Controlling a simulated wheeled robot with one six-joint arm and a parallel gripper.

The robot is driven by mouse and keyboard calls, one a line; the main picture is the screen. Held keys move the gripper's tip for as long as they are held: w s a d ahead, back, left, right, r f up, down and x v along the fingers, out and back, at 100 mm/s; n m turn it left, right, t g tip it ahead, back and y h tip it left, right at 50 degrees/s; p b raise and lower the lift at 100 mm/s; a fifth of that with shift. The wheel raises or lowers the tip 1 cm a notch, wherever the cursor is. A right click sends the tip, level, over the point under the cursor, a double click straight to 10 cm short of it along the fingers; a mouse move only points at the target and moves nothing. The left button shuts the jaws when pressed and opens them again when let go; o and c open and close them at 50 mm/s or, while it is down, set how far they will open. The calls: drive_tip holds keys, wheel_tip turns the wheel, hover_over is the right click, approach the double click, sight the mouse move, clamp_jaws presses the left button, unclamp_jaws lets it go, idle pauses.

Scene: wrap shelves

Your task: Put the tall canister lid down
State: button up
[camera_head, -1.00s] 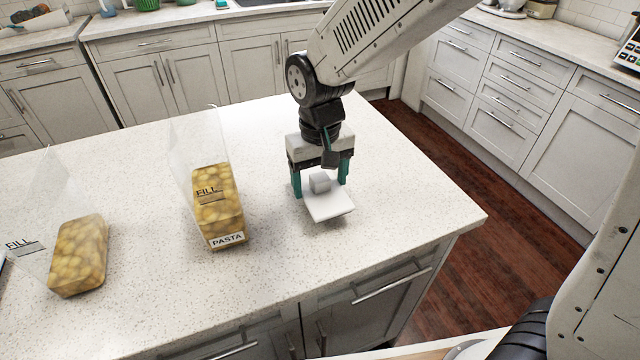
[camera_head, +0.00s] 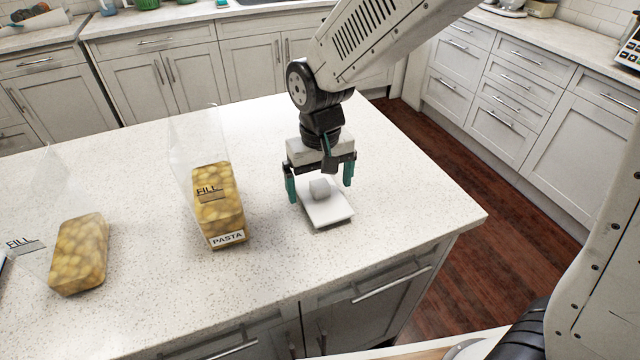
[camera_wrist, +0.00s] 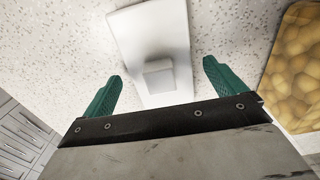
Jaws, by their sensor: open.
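The tall canister lid (camera_head: 327,211) is a white rectangular plate with a small block-shaped knob. It lies on the speckled counter near its right end. My gripper (camera_head: 320,190) is just above the lid, open, with one green finger on each side of the knob and apart from it. In the wrist view the lid (camera_wrist: 150,30) lies flat, and the knob stands in the gap between the fingers of my gripper (camera_wrist: 160,85). A tall clear canister (camera_head: 219,205) labelled PASTA and partly filled with yellow-brown contents stands left of the lid.
Another clear container (camera_head: 78,255) with similar contents stands further left. The counter (camera_head: 400,190) is clear to the right of the lid, up to its right edge. Cabinets (camera_head: 480,90) stand beyond the wooden floor.

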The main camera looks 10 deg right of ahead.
wheel_tip(320, 180, up, 12)
drive_tip(key=shift+f, duration=0.2)
drive_tip(key=s+d+r+m, duration=0.1)
drive_tip(key=s+d+r, duration=0.1)
drive_tip(key=s+d, duration=0.3)
drive_tip(key=s+d+r, duration=0.2)
drive_tip(key=d, duration=0.5)
drive_tip(key=s+d+f+m+t, duration=0.1)
drive_tip(key=s+d+m, duration=0.1)
drive_tip(key=s+d, duration=0.6)
drive_tip(key=s, duration=0.4)
drive_tip(key=shift+s+d+f, duration=0.3)
drive_tip(key=shift+d+f, duration=0.1)
